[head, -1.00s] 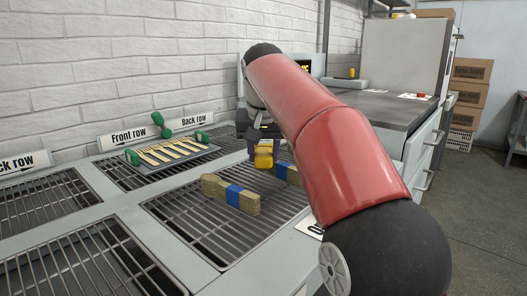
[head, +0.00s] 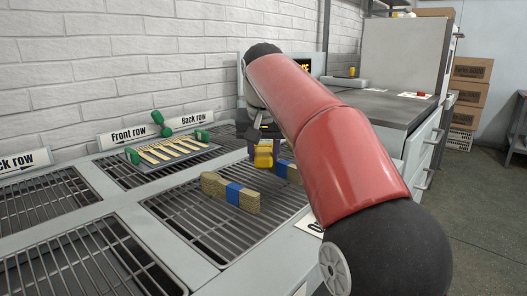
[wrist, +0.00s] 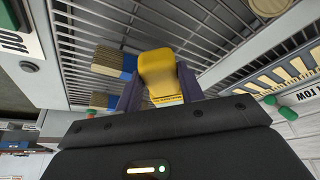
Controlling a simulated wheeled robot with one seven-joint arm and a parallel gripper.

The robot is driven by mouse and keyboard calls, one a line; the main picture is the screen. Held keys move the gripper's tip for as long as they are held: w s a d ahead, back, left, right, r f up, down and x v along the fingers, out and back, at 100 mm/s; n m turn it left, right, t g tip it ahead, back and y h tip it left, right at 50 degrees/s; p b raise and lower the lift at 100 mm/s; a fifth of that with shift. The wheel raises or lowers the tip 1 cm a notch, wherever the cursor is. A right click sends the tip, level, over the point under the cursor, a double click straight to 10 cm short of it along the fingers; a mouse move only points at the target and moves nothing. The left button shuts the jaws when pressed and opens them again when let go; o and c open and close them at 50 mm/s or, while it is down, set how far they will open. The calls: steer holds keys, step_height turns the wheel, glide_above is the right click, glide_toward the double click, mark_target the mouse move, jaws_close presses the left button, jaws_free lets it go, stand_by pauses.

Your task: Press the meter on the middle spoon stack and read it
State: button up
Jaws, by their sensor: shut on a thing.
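My gripper (wrist: 160,98) is shut on the yellow meter (wrist: 158,70). In the head view the yellow meter (head: 263,156) hangs above the right front grate, between two spoon stacks in the picture. The near wooden spoon stack (head: 216,187) with a blue band lies on the grate to its left. Another stack (head: 281,168) lies to its right, partly hidden by my arm. In the wrist view two blue-banded stacks, one (wrist: 108,57) and another (wrist: 101,101), show left of the meter, and a stack end (wrist: 270,6) shows at upper right. No meter reading is legible.
Behind stands a tray of spoons (head: 172,152) with green handles. "Front row" (head: 128,136) and "Back row" (head: 194,121) signs stand by the brick wall. A worktop (head: 375,108) is at the right. The near left grates (head: 85,265) are bare.

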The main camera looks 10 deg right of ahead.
steer(key=shift+r, duration=0.1)
step_height(320, 180, up, 3)
steer(key=p, duration=0.3)
steer(key=shift+r, duration=1.9)
steer(key=shift+s, duration=0.1)
steer(key=s+a+r+m+t+h, duration=0.1)
steer(key=s+a+m+h, duration=0.1)
steer(key=s+a+m, duration=0.3)
steer(key=s+a+r+m+t+h+b, duration=0.1)
steer(key=s+a+r+m+t+h, duration=0.1)
steer(key=s+a+m, duration=0.4)
steer(key=s+a+r+m+t+h, duration=0.1)
steer(key=s+a+m+h, duration=0.2)
steer(key=s+m, duration=0.6)
steer(key=s+a, duration=0.2)
steer(key=s, duration=0.4)
steer(key=shift+s+a+r+m+t, duration=0.15)
steer(key=shift+a+r+m+t, duration=0.1)
steer(key=shift+r+m+t, duration=0.15)
